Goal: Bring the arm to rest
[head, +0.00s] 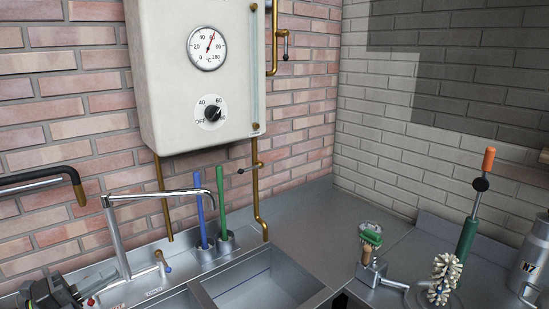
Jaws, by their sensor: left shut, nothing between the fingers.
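My left gripper (78,291) shows at the lower left corner, dark grey and partly cut off by the bottom edge. It is shut and empty, low over the left end of the steel sink counter, near the tap's base. My right gripper is not in view.
A chrome swivel tap (122,240) rises just right of my left gripper. A boiler (165,75) hangs above the sink (318,292). Blue and green handles (221,205) stand behind it. Brushes (447,272) and a metal can (533,255) stand at right. The back corner counter is clear.

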